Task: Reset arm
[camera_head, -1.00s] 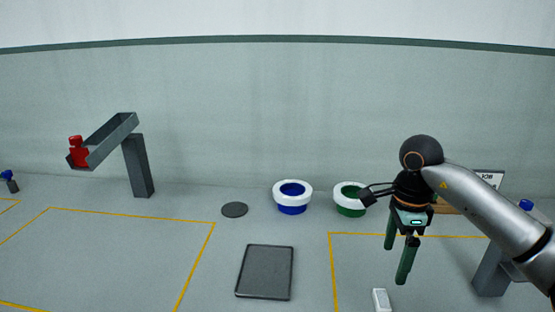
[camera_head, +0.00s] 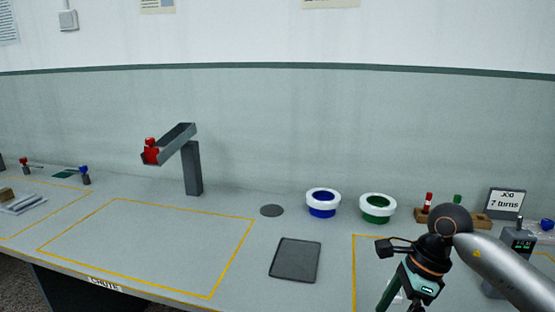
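My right arm comes in from the right, and its gripper (camera_head: 402,300) hangs low over the yellow-outlined area at the right front. Its two dark green fingers point down and are partly cut off by the lower picture edge. The fingers look spread apart; a small pale thing shows partly behind them, and nothing is seen held. My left gripper is not in view.
A blue-and-white ring (camera_head: 322,203) and a green-and-white ring (camera_head: 377,208) stand at the back. A dark tray (camera_head: 296,260) lies in front. A grey chute (camera_head: 170,144) holds a red piece (camera_head: 151,151). A "JOG 7 turns" sign (camera_head: 506,203) stands right. The left outlined area (camera_head: 150,245) is clear.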

